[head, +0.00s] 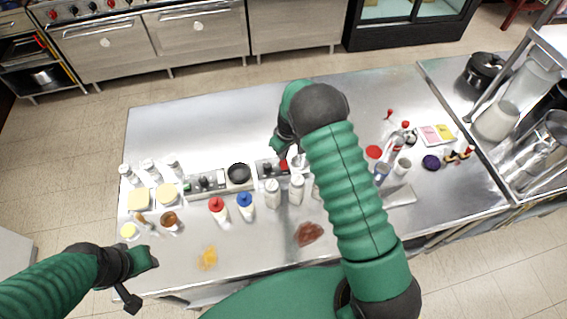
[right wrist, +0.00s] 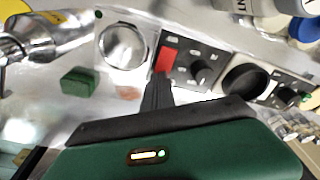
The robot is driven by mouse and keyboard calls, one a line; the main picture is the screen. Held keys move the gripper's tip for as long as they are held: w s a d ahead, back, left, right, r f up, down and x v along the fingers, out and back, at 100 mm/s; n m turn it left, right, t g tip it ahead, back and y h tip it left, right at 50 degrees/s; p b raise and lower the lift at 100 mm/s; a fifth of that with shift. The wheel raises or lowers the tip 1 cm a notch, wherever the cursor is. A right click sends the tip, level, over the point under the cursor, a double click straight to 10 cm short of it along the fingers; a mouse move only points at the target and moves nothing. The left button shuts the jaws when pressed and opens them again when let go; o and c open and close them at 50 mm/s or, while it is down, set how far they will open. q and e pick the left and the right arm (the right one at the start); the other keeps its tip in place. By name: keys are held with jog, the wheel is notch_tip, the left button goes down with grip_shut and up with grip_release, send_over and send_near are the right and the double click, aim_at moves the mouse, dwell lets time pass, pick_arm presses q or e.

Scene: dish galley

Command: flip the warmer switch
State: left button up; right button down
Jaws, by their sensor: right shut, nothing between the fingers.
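The red warmer switch (right wrist: 166,59) sits on a dark control panel (right wrist: 190,62) beside a round metal well in the right wrist view. It also shows as a small red patch (head: 283,166) near the middle of the counter in the head view. My right gripper (right wrist: 158,84) is shut and empty, its fingertips close to the lower end of the red switch. I cannot tell if they touch. In the head view my right gripper (head: 281,150) is partly hidden by my arm. My left gripper (head: 128,298) is off the counter's front left corner; its jaws are unclear.
A dark round well (head: 239,173) and another control panel (head: 205,184) lie to the left. Red-capped (head: 218,210) and blue-capped bottles (head: 245,206) stand in front. The counter's back left (head: 190,130) is clear.

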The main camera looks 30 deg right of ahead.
jog(key=shift+f, duration=0.15)
jog(key=shift+a+r, duration=0.15)
jog(key=shift+r, duration=0.25)
jog(key=shift+r+p, duration=0.85)
jog(key=shift+r, duration=0.05)
jog(key=shift+r+p, duration=1.4)
jog(key=shift+r, duration=0.9)
jog(key=shift+f, duration=0.1)
